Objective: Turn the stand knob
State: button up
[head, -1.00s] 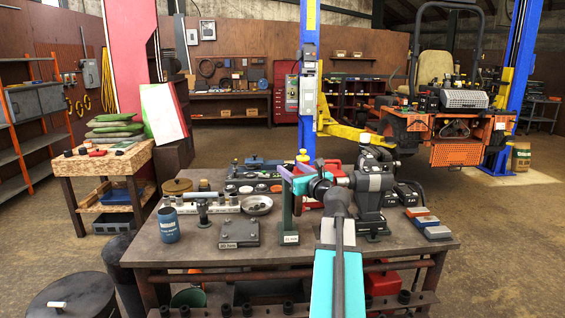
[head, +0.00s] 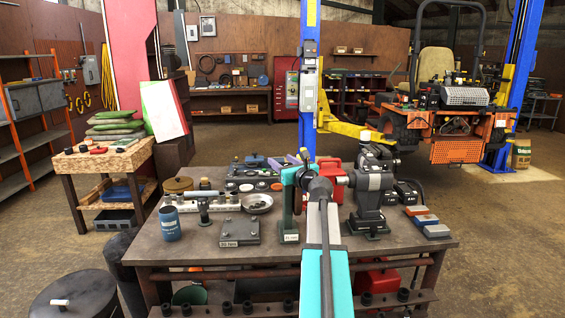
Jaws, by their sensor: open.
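A dark green stand (head: 288,205) with a white label on its foot stands upright near the middle front of the workbench (head: 190,252). Its upper end is partly covered by my arm and gripper, and I cannot make out its knob. My gripper (head: 298,157) is open above and just behind the top of the stand, pointing away from me. One purple finger and one teal finger show. I cannot tell whether they touch the stand or have anything between them.
A black bench grinder (head: 372,192) stands close to the right of my arm. Coloured blocks (head: 427,222) lie at the bench's right edge. A flat grey block (head: 240,231), a metal dish (head: 257,202) and a blue can (head: 169,223) stand to the left.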

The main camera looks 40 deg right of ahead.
jog(key=c, duration=1)
jog(key=shift+c, duration=0.2)
